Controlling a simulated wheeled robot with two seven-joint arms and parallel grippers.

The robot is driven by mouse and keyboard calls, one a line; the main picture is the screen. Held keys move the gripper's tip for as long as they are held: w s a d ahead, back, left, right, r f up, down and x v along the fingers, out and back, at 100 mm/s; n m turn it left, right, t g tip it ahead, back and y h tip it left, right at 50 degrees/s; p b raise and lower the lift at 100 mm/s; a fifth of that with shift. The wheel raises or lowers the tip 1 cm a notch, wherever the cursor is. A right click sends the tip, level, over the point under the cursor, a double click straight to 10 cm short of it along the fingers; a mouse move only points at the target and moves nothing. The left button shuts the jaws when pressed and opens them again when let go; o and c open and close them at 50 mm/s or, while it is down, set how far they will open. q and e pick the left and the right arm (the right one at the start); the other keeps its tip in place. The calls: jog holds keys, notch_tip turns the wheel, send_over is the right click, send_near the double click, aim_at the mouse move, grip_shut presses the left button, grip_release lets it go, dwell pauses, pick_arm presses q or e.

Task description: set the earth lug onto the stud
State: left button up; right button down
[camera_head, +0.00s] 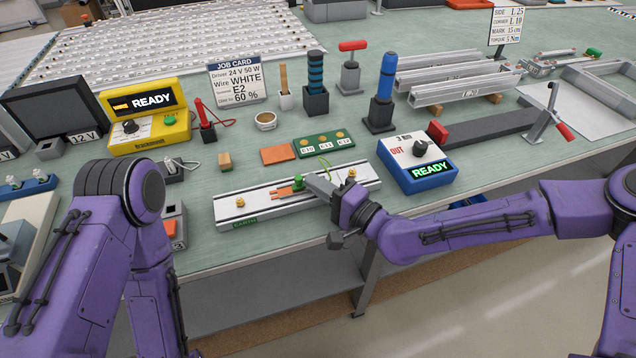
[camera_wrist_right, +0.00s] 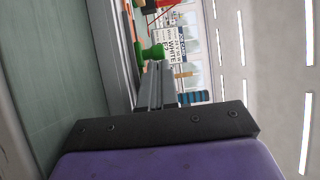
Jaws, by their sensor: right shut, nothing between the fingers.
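A pale rail block (camera_head: 222,210) with a green label reading EARTH lies near the bench's front edge. Brass studs stand on it, one at the left (camera_head: 240,202) and one at the right (camera_head: 351,174). A green piece (camera_head: 299,180), which looks like the earth lug's sleeve, sits at mid-rail beside copper-coloured parts (camera_head: 284,192); it also shows in the right wrist view (camera_wrist_right: 154,51). I cannot tell whether the lug is around a stud. My right gripper (camera_head: 309,180) is shut and empty, its tips close to the green piece. My left gripper is out of view.
A blue READY box (camera_head: 418,178) stands right of the rail, near my right forearm. Behind the rail are a green board (camera_head: 310,151), an orange pad (camera_head: 277,154) and a cup (camera_head: 266,122). The bench left of the rail has some clear room.

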aim_at(283, 203)
jog(key=a, duration=0.2)
jog(key=s+a+b, duration=0.1)
jog(key=a, duration=0.1)
jog(key=s+a, duration=0.1)
jog(key=a, duration=0.2)
jog(key=shift+s+f+b, duration=0.1)
jog(key=shift+s+b, duration=0.05)
jog(key=shift+b, duration=0.25)
jog(key=shift+s+a, duration=0.1)
jog(key=shift+s, duration=0.05)
jog(key=shift+d, duration=0.2)
jog(key=d, duration=0.4)
jog(key=shift+s+d+b, duration=0.2)
jog(key=shift+d+b, duration=0.2)
jog(key=v, duration=0.8)
jog(key=shift+s+d, duration=0.2)
jog(key=shift+s, duration=0.2)
